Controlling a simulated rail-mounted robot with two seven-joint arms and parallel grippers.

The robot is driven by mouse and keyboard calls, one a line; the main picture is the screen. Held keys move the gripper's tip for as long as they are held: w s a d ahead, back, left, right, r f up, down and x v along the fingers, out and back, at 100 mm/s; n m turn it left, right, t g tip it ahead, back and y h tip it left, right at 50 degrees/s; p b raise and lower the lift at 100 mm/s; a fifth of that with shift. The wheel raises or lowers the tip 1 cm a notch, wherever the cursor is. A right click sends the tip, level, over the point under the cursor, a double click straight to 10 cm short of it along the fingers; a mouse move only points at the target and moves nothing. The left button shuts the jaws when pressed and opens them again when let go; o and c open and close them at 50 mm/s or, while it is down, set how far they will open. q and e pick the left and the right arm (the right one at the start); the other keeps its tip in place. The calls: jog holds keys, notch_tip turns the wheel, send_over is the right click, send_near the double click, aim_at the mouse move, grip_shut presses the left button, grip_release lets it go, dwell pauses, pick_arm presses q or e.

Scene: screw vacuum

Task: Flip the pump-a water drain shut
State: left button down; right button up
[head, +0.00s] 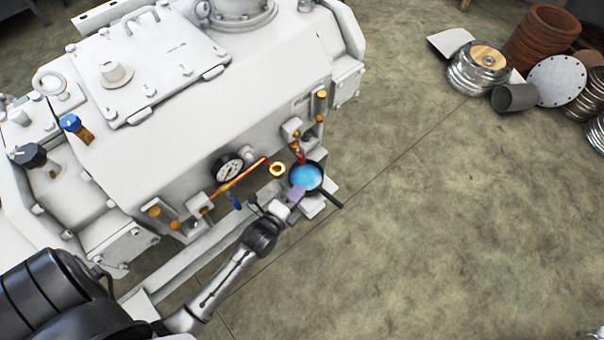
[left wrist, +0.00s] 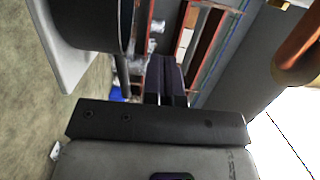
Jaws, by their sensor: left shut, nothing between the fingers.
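The white pump housing (head: 180,110) fills the upper left of the head view. On its front, a small red valve part (head: 300,158) sits just above a black pan (head: 322,193) holding blue liquid. A small blue handle (head: 236,202) hangs below the gauge. No label is readable, so I cannot tell which one is the water drain or its exact position. My left gripper (head: 296,193) is shut and empty, its purple fingertips beside the pan's near left edge. The closed fingers (left wrist: 166,78) also show in the left wrist view. My right gripper is out of view.
A dial gauge (head: 229,167), a copper pipe (head: 238,181) and a brass fitting (head: 277,169) crowd the housing front, close to my left gripper. Metal flanges (head: 478,68) and rusty rings (head: 540,38) lie at the upper right. The floor (head: 450,220) on the right is clear.

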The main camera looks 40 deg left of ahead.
pick_arm(q)
jog(key=s+p, duration=0.2)
jog(key=s, duration=0.5)
jog(key=shift+a+f, duration=0.3)
jog(key=shift+f, duration=0.15)
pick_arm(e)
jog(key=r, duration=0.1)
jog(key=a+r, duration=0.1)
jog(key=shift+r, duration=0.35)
pick_arm(q)
jog(key=d+f+g, duration=0.1)
jog(key=d+g, duration=0.2)
jog(key=d, duration=0.1)
jog(key=shift+a+r+n+g+y, duration=0.15)
jog(key=shift+a+r+n+y, duration=0.1)
jog(key=shift+r+n+y, duration=0.65)
jog(key=shift+a+r+n+g+y, duration=0.1)
jog(key=shift+a+r+n+y, duration=0.2)
jog(key=shift+r+n+y, duration=0.6)
jog(key=shift+a+r+n+g+y, duration=0.2)
jog(key=shift+r+n+y, duration=0.35)
jog(key=shift+y, duration=0.65)
